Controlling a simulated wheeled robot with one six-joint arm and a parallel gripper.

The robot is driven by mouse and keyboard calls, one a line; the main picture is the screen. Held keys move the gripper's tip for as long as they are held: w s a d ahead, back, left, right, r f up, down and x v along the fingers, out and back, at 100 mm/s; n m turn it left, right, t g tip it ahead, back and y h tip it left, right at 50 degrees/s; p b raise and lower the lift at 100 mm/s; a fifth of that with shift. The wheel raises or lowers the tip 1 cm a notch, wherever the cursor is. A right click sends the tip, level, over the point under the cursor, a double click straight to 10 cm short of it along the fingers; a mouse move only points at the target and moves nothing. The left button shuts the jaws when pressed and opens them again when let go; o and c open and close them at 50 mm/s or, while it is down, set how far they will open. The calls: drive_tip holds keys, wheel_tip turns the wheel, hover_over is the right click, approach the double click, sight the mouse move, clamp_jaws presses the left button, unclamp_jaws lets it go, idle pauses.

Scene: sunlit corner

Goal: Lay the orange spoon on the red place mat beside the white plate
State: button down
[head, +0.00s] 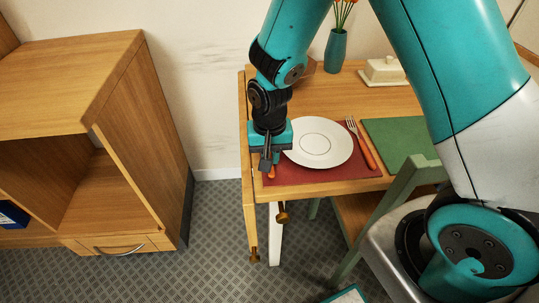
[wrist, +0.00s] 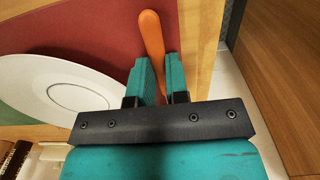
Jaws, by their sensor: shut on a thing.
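The orange spoon (wrist: 151,36) is between the fingers of my gripper (wrist: 160,75) in the wrist view; its rounded orange end sticks out past the fingertips, over the red place mat (wrist: 95,22). The rest of the spoon is hidden by the gripper. In the head view my gripper (head: 267,164) points down at the left end of the mat (head: 312,176), and a bit of the orange spoon (head: 271,172) shows beside the fingers. The white plate (head: 320,143) lies on the mat just right of my gripper. Whether the spoon touches the mat I cannot tell.
A fork (head: 363,148) with an orange handle lies right of the plate. Beyond it is a green mat (head: 398,136). A butter dish (head: 383,72) and a teal vase (head: 336,52) stand at the back. A green chair (head: 385,205) is at the front; a wooden cabinet (head: 135,130) stands left.

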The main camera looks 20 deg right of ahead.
drive_tip(key=shift+f, duration=0.1)
drive_tip(key=shift+f, duration=0.15)
drive_tip(key=c, duration=1.4)
unclamp_jaws()
wheel_tip(320, 180, up, 12)
drive_tip(key=p, duration=0.1)
drive_tip(key=s+a+r+n+y, duration=0.2)
drive_tip(key=s+r+n, duration=0.3)
drive_tip(key=s, duration=0.4)
drive_tip(key=s+a+r+n+y, duration=0.2)
drive_tip(key=s+r+n, duration=0.3)
drive_tip(key=s+r, duration=0.2)
drive_tip(key=s, duration=0.2)
drive_tip(key=shift+s+a+r+n, duration=0.25)
drive_tip(key=shift+s+a+n, duration=0.05)
drive_tip(key=shift+n, duration=0.1)
